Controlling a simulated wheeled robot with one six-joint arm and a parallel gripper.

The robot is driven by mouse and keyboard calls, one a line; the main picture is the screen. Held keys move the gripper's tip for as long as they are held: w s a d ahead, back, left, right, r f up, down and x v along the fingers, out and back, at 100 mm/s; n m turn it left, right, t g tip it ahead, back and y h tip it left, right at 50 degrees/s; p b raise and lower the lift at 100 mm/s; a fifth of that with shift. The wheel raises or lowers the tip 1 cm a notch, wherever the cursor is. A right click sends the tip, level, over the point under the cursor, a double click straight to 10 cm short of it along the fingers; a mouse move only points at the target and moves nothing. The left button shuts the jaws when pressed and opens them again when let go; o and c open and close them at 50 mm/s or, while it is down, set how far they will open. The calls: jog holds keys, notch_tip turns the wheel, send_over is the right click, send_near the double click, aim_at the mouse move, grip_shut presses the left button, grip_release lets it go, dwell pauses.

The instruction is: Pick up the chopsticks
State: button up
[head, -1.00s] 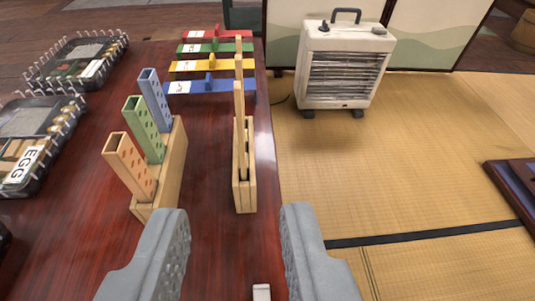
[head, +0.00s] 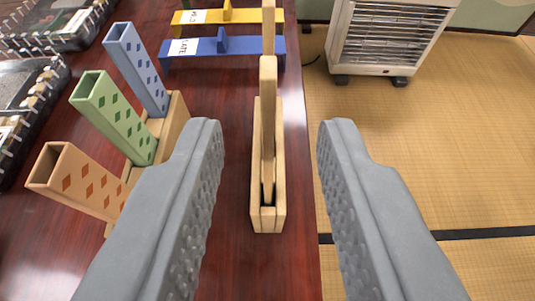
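The chopsticks (head: 267,115) are pale wooden sticks standing up out of a narrow wooden holder (head: 268,217) near the right edge of the red-brown table. Their upper ends rise above the holder, one behind the other. My gripper (head: 270,135) is open and empty. Its grey textured fingers lie to the left and right of the chopsticks in the picture, with a clear gap on each side. The right finger shows over the tatami beyond the table edge. I cannot tell how far the fingers are from the sticks in depth.
An orange (head: 85,183), a green (head: 117,118) and a blue (head: 137,68) tube lean in a wooden rack (head: 172,125) close left of the gripper. Yellow (head: 232,16) and blue (head: 245,49) labelled bars lie behind. Black trays (head: 20,88) stand far left. A heater (head: 387,38) stands on the tatami (head: 460,150).

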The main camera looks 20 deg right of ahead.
aim_at(268, 118)
jog(key=x, duration=0.4)
jog(key=shift+w+f, duration=0.15)
jog(key=shift+w, duration=0.15)
grip_shut()
